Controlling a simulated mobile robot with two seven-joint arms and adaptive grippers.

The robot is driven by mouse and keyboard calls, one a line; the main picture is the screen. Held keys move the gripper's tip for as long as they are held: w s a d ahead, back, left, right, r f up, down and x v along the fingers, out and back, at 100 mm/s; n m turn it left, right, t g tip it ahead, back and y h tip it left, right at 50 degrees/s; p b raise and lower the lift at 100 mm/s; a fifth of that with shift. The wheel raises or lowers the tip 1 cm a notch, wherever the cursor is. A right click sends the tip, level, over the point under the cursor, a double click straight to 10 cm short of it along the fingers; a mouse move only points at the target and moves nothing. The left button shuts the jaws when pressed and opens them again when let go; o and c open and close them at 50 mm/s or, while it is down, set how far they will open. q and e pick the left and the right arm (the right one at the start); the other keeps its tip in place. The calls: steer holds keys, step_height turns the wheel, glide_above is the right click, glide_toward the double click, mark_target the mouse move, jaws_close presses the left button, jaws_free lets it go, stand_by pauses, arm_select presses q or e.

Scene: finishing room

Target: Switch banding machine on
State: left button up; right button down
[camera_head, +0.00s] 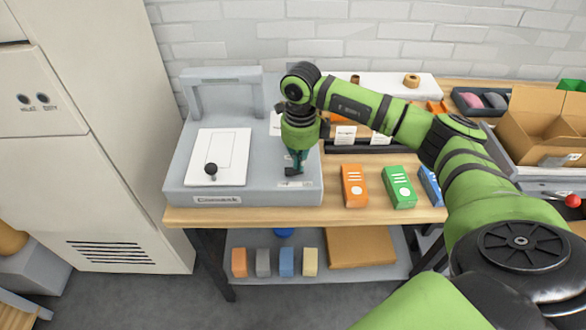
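A grey machine (178,178) stands on the left of the wooden table. It has a white plate (232,150), a black ball knob (210,169) and a name label (216,199) on its front, too small to read surely. I cannot tell whether this is the banding machine. My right gripper (293,171) points down at the right part of this machine, just above a small label (295,184). Its fingers look close together and side-on, and no object shows between them. Any switch under the fingertips is hidden. My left gripper is not in view.
A tall cream cabinet (90,190) with two dark knobs stands at the left. Orange (354,186) and green (399,187) boxes stand right of the gripper. A cardboard box (540,125) and a red ball knob (572,201) are at the right. A lower shelf (345,273) holds several coloured blocks.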

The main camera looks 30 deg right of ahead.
steer(key=shift+f, duration=0.35)
steer(key=shift+r, duration=0.1)
steer(key=shift+r+p, duration=2.05)
steer(key=shift+r, duration=1.45)
